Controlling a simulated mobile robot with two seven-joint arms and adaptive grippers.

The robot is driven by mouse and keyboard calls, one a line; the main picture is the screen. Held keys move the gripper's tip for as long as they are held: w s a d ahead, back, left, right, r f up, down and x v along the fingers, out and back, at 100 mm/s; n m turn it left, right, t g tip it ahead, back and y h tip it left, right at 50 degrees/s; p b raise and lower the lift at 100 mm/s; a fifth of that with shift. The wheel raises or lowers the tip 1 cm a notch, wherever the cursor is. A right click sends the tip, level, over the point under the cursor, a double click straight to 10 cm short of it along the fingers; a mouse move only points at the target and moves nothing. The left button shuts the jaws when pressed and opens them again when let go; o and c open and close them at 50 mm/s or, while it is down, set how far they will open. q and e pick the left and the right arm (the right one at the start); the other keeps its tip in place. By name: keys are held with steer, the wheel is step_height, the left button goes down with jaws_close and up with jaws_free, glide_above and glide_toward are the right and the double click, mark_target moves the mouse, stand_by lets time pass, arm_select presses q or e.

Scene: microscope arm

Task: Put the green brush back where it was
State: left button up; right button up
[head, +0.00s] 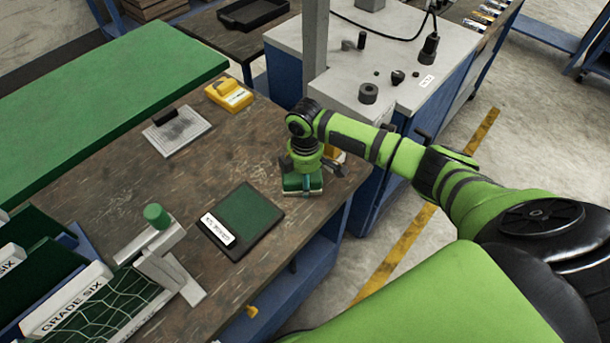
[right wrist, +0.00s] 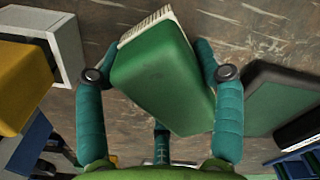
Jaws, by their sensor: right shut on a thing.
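The green brush (head: 302,184) is in the jaws of my right gripper (head: 305,174), near the right edge of the brown worktable (head: 130,205). It also shows in the right wrist view (right wrist: 160,80), with a finger on each side and pale bristles (right wrist: 148,27) along one end. My right gripper (right wrist: 158,58) is shut on it. The brush is at or just above the tabletop; I cannot tell whether it touches. A dark tray with a green pad (head: 247,215) and a white label lies left of it. My left gripper is not in view.
A yellow item (head: 333,152) stands close behind my right gripper. A yellow box (head: 229,94) and a clear-lidded plate (head: 177,131) lie farther back. A metal stand with a green knob (head: 156,215) is at the left. A grey-topped cabinet (head: 335,85) borders the table.

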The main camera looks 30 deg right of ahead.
steer(key=shift+f, duration=0.15)
steer(key=o, duration=1)
step_height(320, 180, up, 12)
steer(key=shift+r+b, duration=0.2)
steer(key=shift+b, duration=0.7)
